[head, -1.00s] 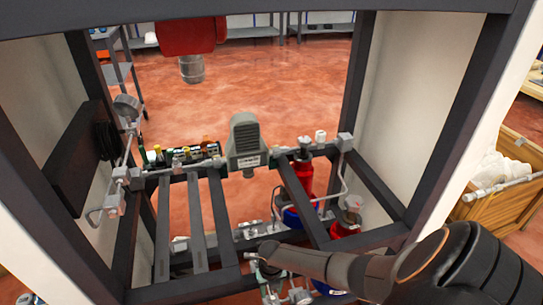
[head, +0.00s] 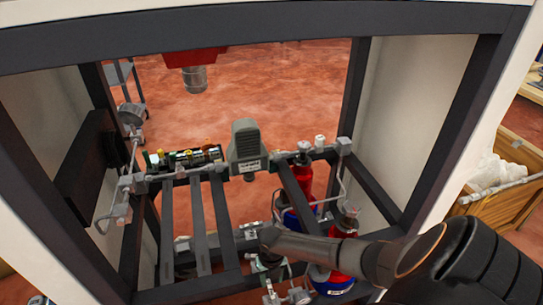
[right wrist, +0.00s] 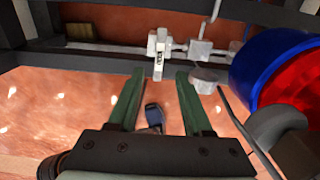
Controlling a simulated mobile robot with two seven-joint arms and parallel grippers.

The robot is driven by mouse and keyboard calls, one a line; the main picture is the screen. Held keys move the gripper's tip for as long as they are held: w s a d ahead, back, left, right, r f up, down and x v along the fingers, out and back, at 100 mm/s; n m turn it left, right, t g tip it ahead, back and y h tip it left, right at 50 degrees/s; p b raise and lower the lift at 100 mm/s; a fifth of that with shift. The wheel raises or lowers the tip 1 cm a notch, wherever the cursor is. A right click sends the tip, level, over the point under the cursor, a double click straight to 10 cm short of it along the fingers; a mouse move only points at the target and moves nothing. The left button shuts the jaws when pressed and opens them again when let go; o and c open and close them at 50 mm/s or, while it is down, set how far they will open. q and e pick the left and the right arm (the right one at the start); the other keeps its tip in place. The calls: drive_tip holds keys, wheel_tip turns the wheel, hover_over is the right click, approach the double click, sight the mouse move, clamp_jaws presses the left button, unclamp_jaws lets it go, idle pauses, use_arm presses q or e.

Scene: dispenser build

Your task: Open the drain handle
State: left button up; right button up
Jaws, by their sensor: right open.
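The handle cannot be told for certain. A pale valve fitting with a small label (right wrist: 159,54) sits on a horizontal pipe in the right wrist view, just beyond my fingertips. A round grey fitting (right wrist: 207,79) is to its right. My right gripper (right wrist: 160,74) is open, its two green fingers apart and not closed on anything. A small dark blue piece (right wrist: 153,116) shows between the fingers; its distance is unclear. In the head view my right gripper (head: 269,268) points down inside the frame's lower front. My left gripper is not in view.
Red and blue cylinders (head: 333,279) stand close to the right of my right gripper; one shows large in the wrist view (right wrist: 275,72). Dark bars (head: 199,225) cross the frame on the left. A grey housing (head: 246,147) sits on the back rail.

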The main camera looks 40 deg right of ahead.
wheel_tip(320, 180, up, 5)
drive_tip(key=shift+f+p, duration=0.1)
drive_tip(key=shift+p, duration=0.55)
